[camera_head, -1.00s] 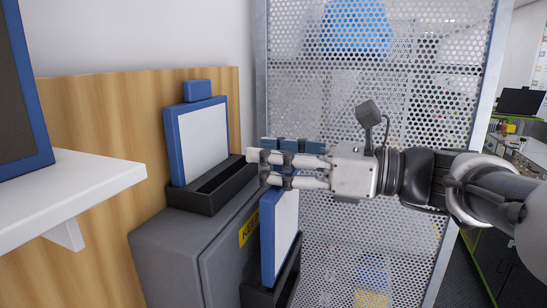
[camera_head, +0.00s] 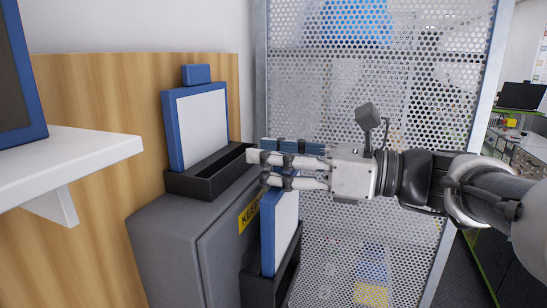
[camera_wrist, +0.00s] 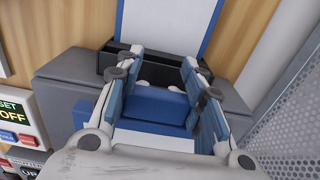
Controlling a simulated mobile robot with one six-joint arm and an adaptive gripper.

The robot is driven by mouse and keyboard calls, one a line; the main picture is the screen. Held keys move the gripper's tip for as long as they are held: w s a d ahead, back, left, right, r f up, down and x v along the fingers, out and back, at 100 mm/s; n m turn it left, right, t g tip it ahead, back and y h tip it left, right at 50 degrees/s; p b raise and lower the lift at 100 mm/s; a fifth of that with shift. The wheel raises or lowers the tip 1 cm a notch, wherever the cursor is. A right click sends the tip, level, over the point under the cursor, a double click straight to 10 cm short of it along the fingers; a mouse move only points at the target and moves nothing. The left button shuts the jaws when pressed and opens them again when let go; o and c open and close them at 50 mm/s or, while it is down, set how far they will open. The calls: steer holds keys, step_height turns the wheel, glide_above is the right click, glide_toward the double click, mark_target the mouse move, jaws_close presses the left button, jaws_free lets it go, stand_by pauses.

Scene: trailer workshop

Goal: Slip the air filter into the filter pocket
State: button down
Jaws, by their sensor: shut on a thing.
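The air filter (camera_head: 284,232), a flat white panel in a blue frame, hangs upright below my gripper (camera_head: 290,164). My gripper is shut on its blue top part (camera_wrist: 157,105), seen between the fingers in the wrist view (camera_wrist: 155,85). The filter's lower end is hidden behind the rim of a black pocket (camera_head: 255,288) beside the grey cabinet. It appears to be inside the pocket, but how deep I cannot tell. The pocket's bottom is out of view.
A similar blue-framed filter (camera_head: 200,128) stands in a black tray (camera_head: 200,187) on the grey cabinet (camera_head: 165,240), close to my fingertips. A perforated metal panel (camera_head: 400,90) stands behind my gripper. A white shelf (camera_head: 75,160) juts out at left.

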steer(key=shift+f+b, duration=1.55)
steer(key=shift+f, duration=1)
steer(key=c, duration=1.4)
jaws_free()
steer(key=o, duration=0.7)
steer(key=shift+a+f, duration=0.15)
steer(key=shift+f, duration=0.05)
steer(key=shift+s+d+f, duration=0.1)
steer(key=shift+d, duration=0.5)
glide_toward(289, 195)
steer(key=shift+a+r, duration=0.35)
steer(key=shift+a, duration=0.2)
